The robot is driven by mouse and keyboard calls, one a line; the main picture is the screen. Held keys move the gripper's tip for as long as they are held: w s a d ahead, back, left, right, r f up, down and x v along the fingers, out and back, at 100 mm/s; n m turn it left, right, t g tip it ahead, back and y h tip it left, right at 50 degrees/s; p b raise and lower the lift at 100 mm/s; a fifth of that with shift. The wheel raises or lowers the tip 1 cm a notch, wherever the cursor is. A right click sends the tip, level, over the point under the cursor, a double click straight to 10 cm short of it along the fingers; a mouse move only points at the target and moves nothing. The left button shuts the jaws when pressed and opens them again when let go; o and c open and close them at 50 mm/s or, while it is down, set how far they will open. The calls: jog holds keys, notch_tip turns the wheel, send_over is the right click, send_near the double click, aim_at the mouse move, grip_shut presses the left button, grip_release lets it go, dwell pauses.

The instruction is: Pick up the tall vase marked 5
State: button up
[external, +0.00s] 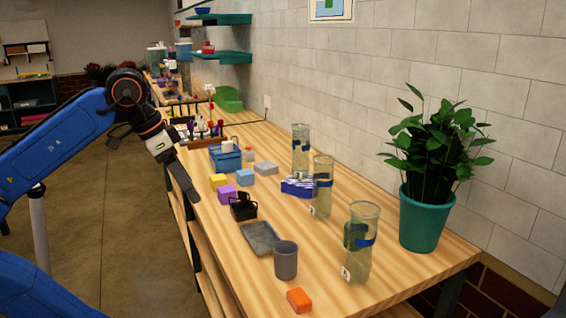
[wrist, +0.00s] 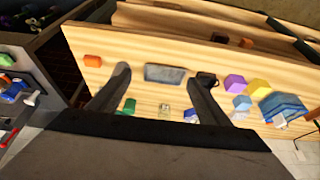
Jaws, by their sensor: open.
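Three tall clear glass vases with blue bands stand upright on the wooden bench in the external view: a near one (external: 360,262), a middle one (external: 321,200) and a far one (external: 301,163). The near and middle vases carry small white tags low down, but I cannot read their numbers, so I cannot tell which is 5. My gripper (external: 184,182) is at the bench's left edge, apart from the vases. In the wrist view its two fingers (wrist: 157,82) are spread with nothing between them. Small shapes beyond the fingers there are too unclear to identify as vases.
An orange block (external: 299,300), grey cup (external: 286,262), grey tray (external: 260,237), black basket (external: 243,208) and blue basket (external: 226,160) line the bench's left side. Blue-white packs (external: 297,188) lie beside the middle vase. A potted plant (external: 423,220) stands right of the near vase.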

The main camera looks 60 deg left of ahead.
notch_tip(320, 180, up, 12)
jog(key=r, duration=0.1)
jog(key=m+g+h, duration=0.3)
jog(key=m+h, duration=0.1)
jog(key=m, duration=0.9)
send_over(357, 208)
jog(key=s+a, duration=0.3)
jog(key=f, duration=0.1)
jog(key=x, duration=1.1)
jog(key=a+x, duration=0.1)
jog(key=x, duration=0.4)
jog(key=shift+s+f, duration=0.35)
jog(key=shift+f, duration=0.35)
jog(key=shift+x, duration=2.65)
jog(key=shift+w+a, duration=0.15)
